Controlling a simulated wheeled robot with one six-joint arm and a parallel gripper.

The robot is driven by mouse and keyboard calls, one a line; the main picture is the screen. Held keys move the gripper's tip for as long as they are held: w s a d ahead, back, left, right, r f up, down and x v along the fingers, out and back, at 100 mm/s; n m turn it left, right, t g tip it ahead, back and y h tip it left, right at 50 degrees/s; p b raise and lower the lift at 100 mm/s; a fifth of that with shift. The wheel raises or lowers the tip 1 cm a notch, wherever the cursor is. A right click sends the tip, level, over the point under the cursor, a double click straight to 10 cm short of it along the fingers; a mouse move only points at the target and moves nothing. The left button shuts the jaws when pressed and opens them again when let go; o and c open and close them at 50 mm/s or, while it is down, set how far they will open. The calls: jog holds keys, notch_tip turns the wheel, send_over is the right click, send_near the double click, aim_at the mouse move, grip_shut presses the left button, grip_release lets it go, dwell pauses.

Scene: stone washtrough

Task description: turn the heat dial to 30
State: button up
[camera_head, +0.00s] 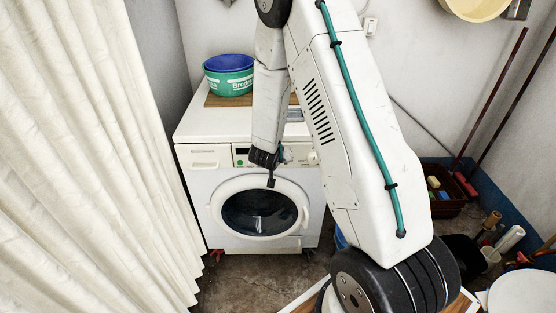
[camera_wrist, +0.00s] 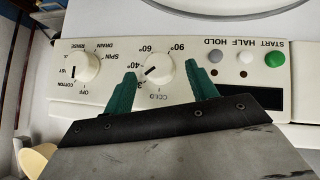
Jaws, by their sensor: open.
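The heat dial (camera_wrist: 157,69) is a white round knob on the machine's control panel, upside down in the wrist view. Around it are the marks 90°, 60°, 40°, a partly covered 30 and COLD. A short dark line on the knob lies on its left side, near the 40° mark; its exact reading is unclear. My gripper (camera_wrist: 159,72) is open, with one green finger on each side of the dial. I cannot tell whether the fingers touch it. In the head view my gripper (camera_head: 276,166) is in front of the white washing machine (camera_head: 190,190), and it hides part of the panel.
A second dial (camera_wrist: 86,68) with SPIN, DRAIN and RINSE marks is at left in the wrist view. Hold (camera_wrist: 216,55), half (camera_wrist: 246,57) and green start (camera_wrist: 274,58) buttons are at right. Tubs (camera_head: 229,80) stand on the machine. A curtain (camera_head: 80,150) hangs at left.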

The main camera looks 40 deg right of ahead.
jog(key=v, duration=0.6)
jog(key=shift+s+a+r, duration=0.15)
jog(key=shift+r, duration=0.05)
